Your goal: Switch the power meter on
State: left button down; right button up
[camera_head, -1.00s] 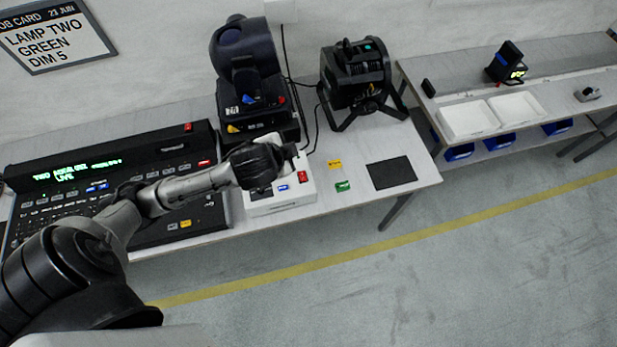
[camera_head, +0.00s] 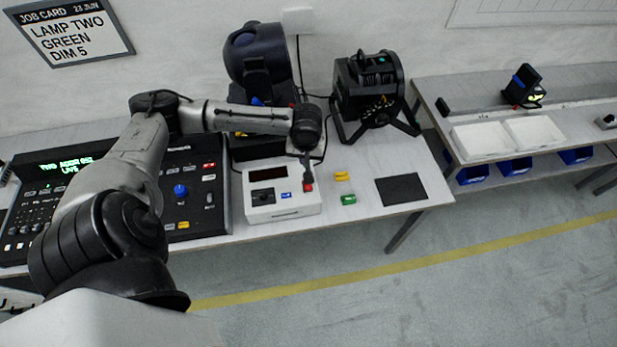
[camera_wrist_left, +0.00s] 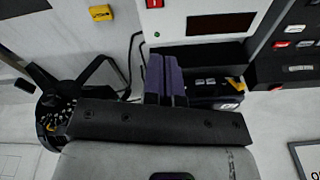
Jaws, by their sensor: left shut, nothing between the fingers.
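The power meter (camera_head: 262,211) is a white box on the bench, with a dark display (camera_head: 283,183), a black dial panel, a blue button and a red switch (camera_head: 308,188) at its right. The wrist view also shows the dark display (camera_wrist_left: 221,25) and part of the red switch (camera_wrist_left: 154,3). My left gripper (camera_head: 307,179) is shut and empty, pointing down with its tip over or against the red switch. I cannot tell whether it touches. The switch's position is hidden. My right gripper is not in view.
A lighting desk (camera_head: 190,195) lies left of the meter. A purple-black lamp (camera_head: 257,58) stands behind it and a black lamp (camera_head: 368,90) at the back right. A yellow tag (camera_head: 341,176), a green tag (camera_head: 348,199) and a dark mat (camera_head: 401,189) lie to the right.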

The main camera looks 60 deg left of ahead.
pick_arm(q)
jog(key=n, duration=0.3)
jog(key=shift+f, duration=0.1)
dwell(0.4)
jog(key=f, duration=0.3)
jog(key=a+f, duration=0.1)
jog(key=f, duration=0.3)
jog(key=f+b, duration=0.1)
jog(key=f, duration=0.3)
jog(key=shift+w+a+f, duration=0.25)
jog(key=shift+w, duration=0.05)
jog(key=shift+a+f, duration=0.15)
jog(key=shift+f, duration=0.95)
